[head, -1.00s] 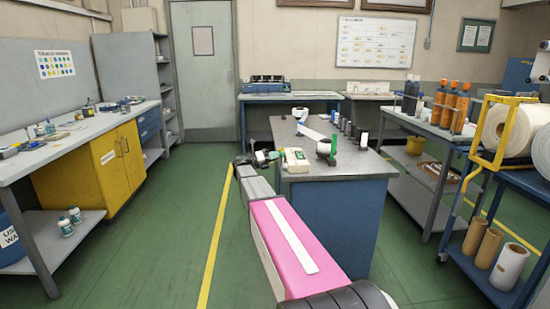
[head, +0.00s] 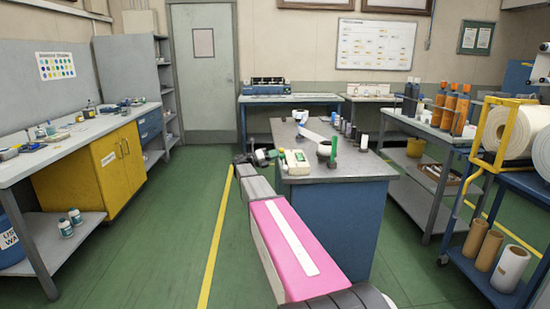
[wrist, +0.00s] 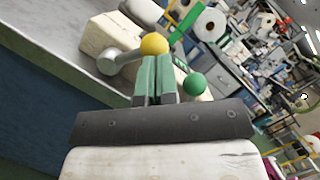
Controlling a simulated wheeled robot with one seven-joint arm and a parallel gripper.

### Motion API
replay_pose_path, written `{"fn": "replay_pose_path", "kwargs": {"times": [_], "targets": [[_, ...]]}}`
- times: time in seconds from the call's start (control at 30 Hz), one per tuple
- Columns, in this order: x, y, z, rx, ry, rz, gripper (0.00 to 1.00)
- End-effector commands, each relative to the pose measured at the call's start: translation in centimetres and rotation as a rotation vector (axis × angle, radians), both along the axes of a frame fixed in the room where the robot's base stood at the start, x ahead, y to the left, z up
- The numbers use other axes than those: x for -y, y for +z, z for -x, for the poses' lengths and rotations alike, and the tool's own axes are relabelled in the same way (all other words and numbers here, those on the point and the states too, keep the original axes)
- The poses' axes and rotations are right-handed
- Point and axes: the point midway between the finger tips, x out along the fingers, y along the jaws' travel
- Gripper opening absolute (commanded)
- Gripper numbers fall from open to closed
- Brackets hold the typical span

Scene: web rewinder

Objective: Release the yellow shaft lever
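The yellow ball knob of the shaft lever (wrist: 154,44) is in the wrist view, with a short grey metal cylinder (wrist: 110,62) to its left. My gripper (wrist: 155,60) has two green finger pads lying close together with a thin gap. The fingertips are right at the near side of the yellow knob; whether they touch it cannot be told. The knob is not seen between the pads. A green ball knob (wrist: 194,84) is just right of the fingers. The cream rewinder body (wrist: 107,35) is behind; in the head view it sits on the bench (head: 296,159), beside my gripper (head: 264,157).
The grey-topped blue bench (head: 345,172) carries a white roll (head: 323,148) and a green upright part (head: 334,147). A cart with large rolls (head: 515,180) stands at right, a yellow cabinet (head: 105,160) at left. Green floor left of the bench is clear.

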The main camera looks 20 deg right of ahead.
Motion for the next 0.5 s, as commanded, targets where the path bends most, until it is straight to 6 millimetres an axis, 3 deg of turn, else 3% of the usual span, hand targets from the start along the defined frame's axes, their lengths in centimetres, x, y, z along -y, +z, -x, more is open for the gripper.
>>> {"fn": "replay_pose_path", "kwargs": {"times": [0.5], "targets": [[0.9,2.0,-2.3,0.004,-0.004,0.004,0.0]]}}
